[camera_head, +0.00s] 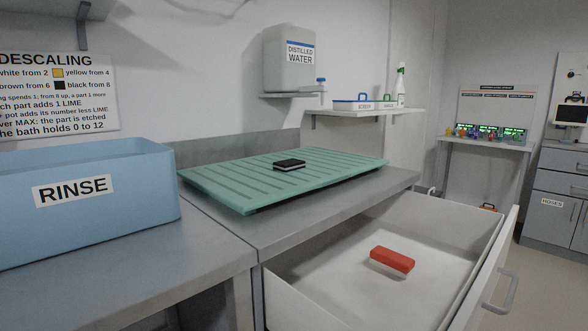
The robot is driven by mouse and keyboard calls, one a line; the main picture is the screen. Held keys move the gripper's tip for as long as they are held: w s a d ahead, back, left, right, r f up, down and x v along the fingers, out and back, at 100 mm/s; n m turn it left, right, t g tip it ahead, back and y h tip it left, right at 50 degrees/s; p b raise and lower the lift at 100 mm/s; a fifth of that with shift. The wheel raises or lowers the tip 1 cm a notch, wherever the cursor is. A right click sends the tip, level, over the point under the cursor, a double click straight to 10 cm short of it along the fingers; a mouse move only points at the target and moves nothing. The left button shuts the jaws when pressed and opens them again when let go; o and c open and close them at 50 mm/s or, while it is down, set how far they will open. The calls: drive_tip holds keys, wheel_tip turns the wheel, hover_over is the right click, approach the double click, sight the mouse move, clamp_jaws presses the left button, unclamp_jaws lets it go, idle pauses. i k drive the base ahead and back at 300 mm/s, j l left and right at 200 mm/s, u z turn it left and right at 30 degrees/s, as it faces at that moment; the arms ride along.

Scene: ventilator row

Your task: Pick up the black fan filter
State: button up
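A small flat black block with a pale lower edge (289,165), which looks like the black fan filter, lies flat on a green ribbed mat (225,195). The mat lies on the grey counter, and the block sits near its middle. Nothing covers the block. My gripper is not in view, so its state and its distance from the block do not show.
A blue bin marked RINSE (130,190) stands at the left. Below the counter (240,222), an open drawer (420,285) sticks out, holding a red block (392,259). A DISTILLED WATER tank (289,60) and a shelf (365,112) are on the wall.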

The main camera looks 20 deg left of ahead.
sight(292, 164)
drive_tip(key=u, duration=0.6)
drive_tip(key=i+l+u, duration=0.15)
drive_tip(key=u, duration=0.2)
drive_tip(key=i+l+u, duration=0.5)
drive_tip(key=u, duration=0.2)
